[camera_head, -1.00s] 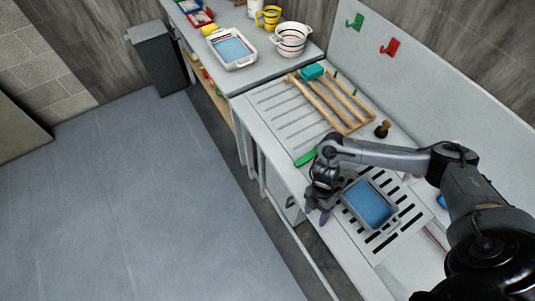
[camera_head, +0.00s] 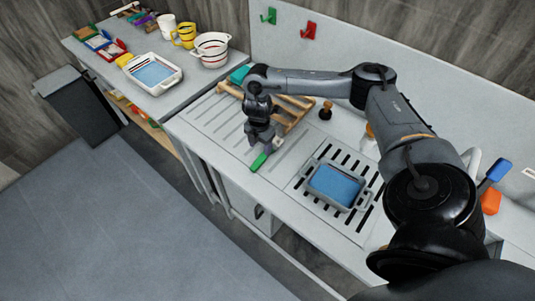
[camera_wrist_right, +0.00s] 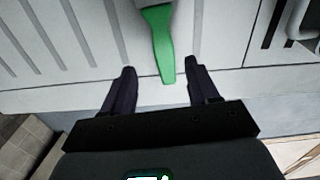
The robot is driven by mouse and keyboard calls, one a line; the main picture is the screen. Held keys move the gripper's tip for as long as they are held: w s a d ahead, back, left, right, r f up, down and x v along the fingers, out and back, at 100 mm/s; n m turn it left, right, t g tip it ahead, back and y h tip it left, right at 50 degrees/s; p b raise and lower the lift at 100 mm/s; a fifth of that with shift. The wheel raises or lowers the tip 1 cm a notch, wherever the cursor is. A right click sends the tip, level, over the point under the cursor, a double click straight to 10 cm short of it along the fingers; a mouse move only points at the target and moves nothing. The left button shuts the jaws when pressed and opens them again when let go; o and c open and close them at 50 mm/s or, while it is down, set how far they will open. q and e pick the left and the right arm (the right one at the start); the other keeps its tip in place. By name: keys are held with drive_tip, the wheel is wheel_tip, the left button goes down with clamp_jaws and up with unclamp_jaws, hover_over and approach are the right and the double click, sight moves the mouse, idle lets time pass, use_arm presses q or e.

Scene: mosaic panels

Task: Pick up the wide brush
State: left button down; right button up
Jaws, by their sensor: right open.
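The wide brush lies on the grooved counter, and its green handle (camera_head: 259,161) shows just below my right gripper (camera_head: 264,142) in the head view. In the right wrist view the green handle (camera_wrist_right: 162,43) points toward the gripper, with a pale grey part at the top edge of the picture. My right gripper (camera_wrist_right: 158,70) is open and empty, its two dark fingers on either side of the handle's end in that view. Whether the fingers are down at the handle's height I cannot tell. The brush head is partly hidden by the gripper in the head view. My left gripper is not in view.
A tray with blue contents (camera_head: 336,186) sits on the slotted drainer to the right. A wooden rack (camera_head: 293,112) stands behind the gripper, with a dark brown knobbed object (camera_head: 326,110) beside it. A white tray (camera_head: 154,72) and cups stand on the far left counter.

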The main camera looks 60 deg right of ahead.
sight(261, 158)
drive_tip(key=shift+f, duration=0.65)
drive_tip(key=f, duration=0.3)
drive_tip(key=shift+s+a+f, duration=0.25)
drive_tip(key=shift+s+f, duration=0.05)
drive_tip(key=shift+f, duration=0.7)
clamp_jaws()
drive_tip(key=shift+r, duration=0.15)
